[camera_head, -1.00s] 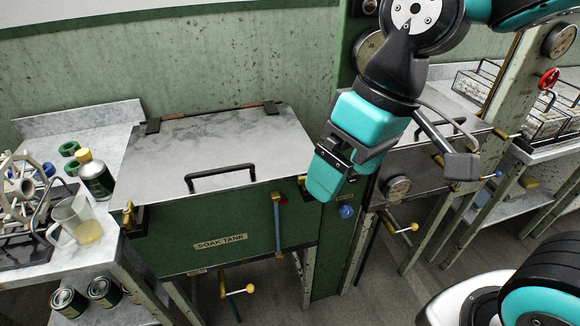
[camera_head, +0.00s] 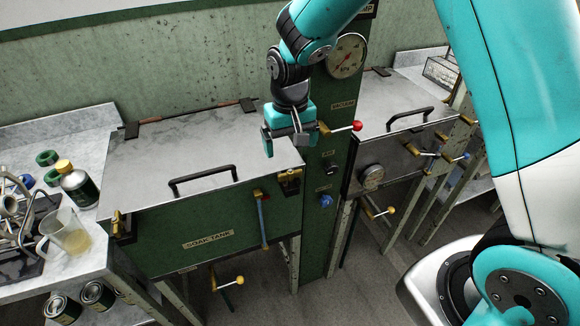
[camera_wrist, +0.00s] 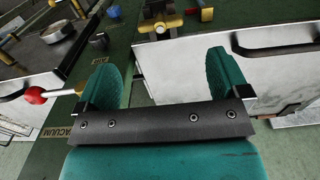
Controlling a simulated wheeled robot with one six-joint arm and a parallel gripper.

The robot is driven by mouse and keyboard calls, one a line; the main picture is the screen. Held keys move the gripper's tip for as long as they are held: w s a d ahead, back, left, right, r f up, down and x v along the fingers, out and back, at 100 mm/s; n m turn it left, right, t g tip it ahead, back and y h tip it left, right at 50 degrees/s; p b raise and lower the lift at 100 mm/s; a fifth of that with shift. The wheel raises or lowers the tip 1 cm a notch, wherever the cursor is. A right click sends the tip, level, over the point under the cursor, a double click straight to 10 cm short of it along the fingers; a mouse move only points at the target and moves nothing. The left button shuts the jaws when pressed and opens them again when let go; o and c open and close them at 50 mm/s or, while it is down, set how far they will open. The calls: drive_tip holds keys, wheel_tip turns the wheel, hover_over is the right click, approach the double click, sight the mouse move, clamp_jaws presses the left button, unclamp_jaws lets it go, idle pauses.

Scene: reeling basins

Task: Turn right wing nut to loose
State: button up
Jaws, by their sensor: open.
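The right wing nut (camera_head: 289,181) is a brass clamp at the top right front corner of the green soak tank (camera_head: 200,232). In the wrist view the brass wing nut (camera_wrist: 158,20) shows near the top, beyond the fingertips. My gripper (camera_head: 287,140) is open and empty above the right edge of the grey tank lid (camera_head: 215,135). In the wrist view its two green fingers (camera_wrist: 163,70) stand wide apart, with only lid and green post behind them. The gripper does not touch the wing nut. The nut's exact angle is too small to tell.
A red-knobbed vacuum lever (camera_head: 340,128) sticks out of the green post beside my gripper. The lid handle (camera_head: 202,179) rises left of it. A blue-handled lever (camera_head: 261,217) hangs on the tank front, left of the wing nut. A bottle and jug (camera_head: 66,234) stand far left.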

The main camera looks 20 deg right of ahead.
sight(290, 171)
wheel_tip(290, 171, down, 9)
drive_tip(key=shift+r+p, duration=0.1)
drive_tip(key=shift+p, duration=0.6)
drive_tip(key=c, duration=0.9)
